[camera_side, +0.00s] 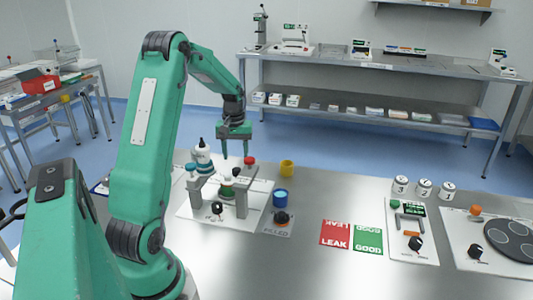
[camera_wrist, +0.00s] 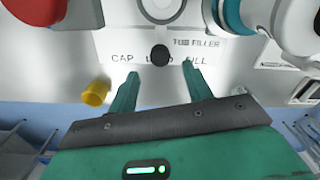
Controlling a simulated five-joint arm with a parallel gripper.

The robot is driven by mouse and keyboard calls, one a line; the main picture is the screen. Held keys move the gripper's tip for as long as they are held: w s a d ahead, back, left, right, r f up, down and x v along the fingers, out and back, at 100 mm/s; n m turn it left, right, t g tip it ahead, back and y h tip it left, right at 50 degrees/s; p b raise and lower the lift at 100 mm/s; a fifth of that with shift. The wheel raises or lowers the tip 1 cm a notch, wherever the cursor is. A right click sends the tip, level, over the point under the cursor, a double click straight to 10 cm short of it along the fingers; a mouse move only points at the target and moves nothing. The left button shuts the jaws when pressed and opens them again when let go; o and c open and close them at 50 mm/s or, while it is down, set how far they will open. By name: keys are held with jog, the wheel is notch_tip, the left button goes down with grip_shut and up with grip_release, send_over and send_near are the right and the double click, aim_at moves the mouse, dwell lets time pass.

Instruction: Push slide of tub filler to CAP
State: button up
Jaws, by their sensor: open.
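The tub filler (camera_side: 241,211) stands on a white plate, with two grey posts. In the wrist view, its label (camera_wrist: 196,43) reads TUB FILLER, with CAP at left and FILL at right. A round black knob (camera_wrist: 159,55), apparently the slide's, sits between the two words, covering part of the marking between them. My gripper (camera_side: 236,155) is open above the far side of the filler. In the wrist view my gripper's fingertips (camera_wrist: 160,71) lie either side of the knob's line, just below it; contact cannot be told. The slide is not clear in the side view.
A yellow cup (camera_side: 287,169) stands beyond the filler. A red dome (camera_side: 249,160) tops one post, and a white bottle (camera_side: 202,158) stands behind the other. A blue tub (camera_side: 280,198) is on the right. LEAK (camera_side: 335,234) and GOOD (camera_side: 368,239) pads lie farther right.

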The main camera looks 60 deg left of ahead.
aim_at(237, 169)
jog(key=shift+f, duration=2.7)
jog(key=shift+c, duration=0.2)
jog(key=shift+d, duration=0.1)
grip_shut()
